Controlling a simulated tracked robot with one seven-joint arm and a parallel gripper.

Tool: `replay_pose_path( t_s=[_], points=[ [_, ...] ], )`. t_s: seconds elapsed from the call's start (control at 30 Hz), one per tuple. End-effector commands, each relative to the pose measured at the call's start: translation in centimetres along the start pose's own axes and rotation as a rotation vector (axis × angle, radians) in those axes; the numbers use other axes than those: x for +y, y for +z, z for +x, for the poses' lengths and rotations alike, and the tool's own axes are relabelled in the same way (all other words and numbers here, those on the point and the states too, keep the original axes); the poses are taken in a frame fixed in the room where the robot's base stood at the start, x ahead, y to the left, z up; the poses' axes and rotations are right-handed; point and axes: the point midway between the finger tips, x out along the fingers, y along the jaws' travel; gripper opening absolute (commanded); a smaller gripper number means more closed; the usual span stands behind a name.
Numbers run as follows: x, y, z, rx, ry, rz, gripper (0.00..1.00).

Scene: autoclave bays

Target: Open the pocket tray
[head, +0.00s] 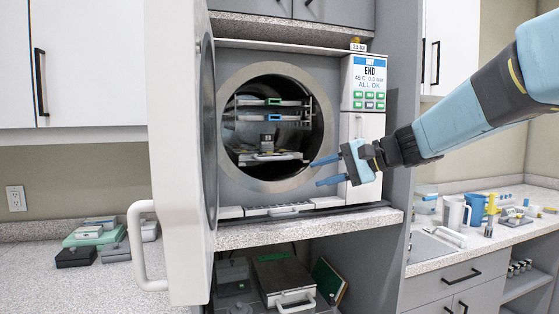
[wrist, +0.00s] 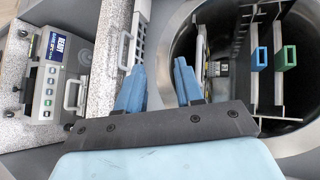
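I cannot tell for certain which piece is the pocket tray. Inside the round open chamber (head: 232,95), a low tray (head: 255,163) with a pale front handle carries a small dark-and-grey item. Above it are two racked trays, one with a green handle (head: 274,101) and one with a blue handle (head: 268,118). A slotted front piece with a pale handle (head: 285,210) lies below the opening. My gripper (head: 327,171) is open and empty, in front of the chamber's right rim. In the wrist view its blue fingers (wrist: 158,85) stand apart with nothing between them.
The thick white door (head: 178,120) stands open at the left, its handle (head: 142,245) jutting out. The control panel (head: 369,83) reads END and ALL OK. Cases (head: 92,232) and jugs (head: 455,213) stand on the side counters.

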Motion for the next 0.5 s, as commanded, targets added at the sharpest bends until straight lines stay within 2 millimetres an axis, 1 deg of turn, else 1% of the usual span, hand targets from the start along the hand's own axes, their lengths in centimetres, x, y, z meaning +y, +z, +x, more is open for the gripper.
replay_pose_path(
  t_s=[0.03,0.1,0.2,0.37,0.5],
  points=[
    [-0.9,-1.4,0.4,0.001,-0.047,0.025,0.36],
    [-2.2,-2.9,0.6,0.008,-0.11,0.052,0.36],
    [-3.4,-4.4,0.7,0.014,-0.172,0.077,0.36],
    [-4.2,-5.3,1.1,0.018,-0.212,0.089,0.36],
    [-4.5,-5.3,2.4,0.017,-0.213,0.09,0.36]
  ],
)
